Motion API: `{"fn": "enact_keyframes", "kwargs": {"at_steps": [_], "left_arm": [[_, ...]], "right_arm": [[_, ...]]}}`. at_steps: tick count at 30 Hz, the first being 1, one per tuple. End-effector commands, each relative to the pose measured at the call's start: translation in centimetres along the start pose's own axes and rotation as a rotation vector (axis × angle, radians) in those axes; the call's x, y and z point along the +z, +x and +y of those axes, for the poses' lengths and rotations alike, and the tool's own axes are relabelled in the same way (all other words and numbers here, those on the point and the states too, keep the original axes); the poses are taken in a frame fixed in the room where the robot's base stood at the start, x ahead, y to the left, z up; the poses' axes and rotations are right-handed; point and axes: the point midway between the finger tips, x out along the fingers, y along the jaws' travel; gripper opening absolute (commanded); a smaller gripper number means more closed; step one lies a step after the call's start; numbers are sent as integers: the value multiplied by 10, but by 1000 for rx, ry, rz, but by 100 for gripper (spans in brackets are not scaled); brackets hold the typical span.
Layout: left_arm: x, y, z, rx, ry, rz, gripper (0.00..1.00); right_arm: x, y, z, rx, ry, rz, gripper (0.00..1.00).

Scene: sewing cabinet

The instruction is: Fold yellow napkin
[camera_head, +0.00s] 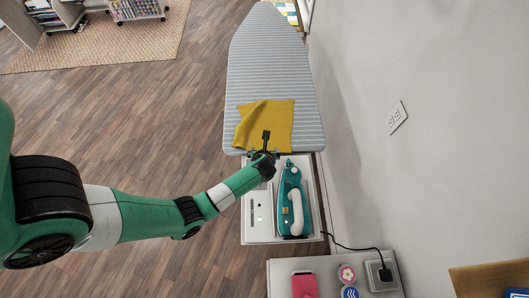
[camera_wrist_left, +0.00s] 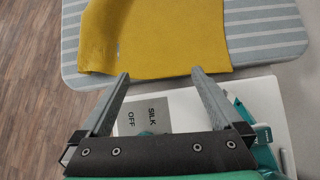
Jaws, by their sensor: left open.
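The yellow napkin (camera_head: 279,119) lies near the front end of the striped ironing board (camera_head: 270,62), with its left side raised or folded over. In the left wrist view the napkin (camera_wrist_left: 165,38) shows a curled left side, and its front edge lies close to the board's front edge (camera_wrist_left: 95,82). My left gripper (camera_head: 266,135) is over the napkin's front part in the head view. In the left wrist view my left gripper (camera_wrist_left: 160,82) is open and empty, its fingertips just short of the napkin's front edge. My right gripper is in neither view.
A teal iron (camera_head: 291,200) rests on the white stand (camera_head: 258,232) in front of the board, right of my left arm. Its cord runs to a socket box (camera_head: 380,275). A wall (camera_head: 430,130) closes off the right side. Wooden floor (camera_head: 150,110) is clear on the left.

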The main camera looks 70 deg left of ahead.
Motion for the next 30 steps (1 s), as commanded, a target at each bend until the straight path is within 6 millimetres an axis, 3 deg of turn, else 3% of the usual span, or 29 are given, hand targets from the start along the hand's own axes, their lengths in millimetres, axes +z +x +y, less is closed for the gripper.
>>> {"fn": "enact_keyframes", "kwargs": {"at_steps": [1, 6, 20, 30], "left_arm": [[-4, 13, 0, 1, -2, -1, 100], [0, 28, 0, 1, -1, -1, 100], [0, 33, 0, 1, 1, -1, 100], [0, 33, 0, 2, 1, 0, 72]], "right_arm": [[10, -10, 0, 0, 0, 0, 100], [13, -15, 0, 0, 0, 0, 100], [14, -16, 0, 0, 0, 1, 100], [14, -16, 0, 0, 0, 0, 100]]}}
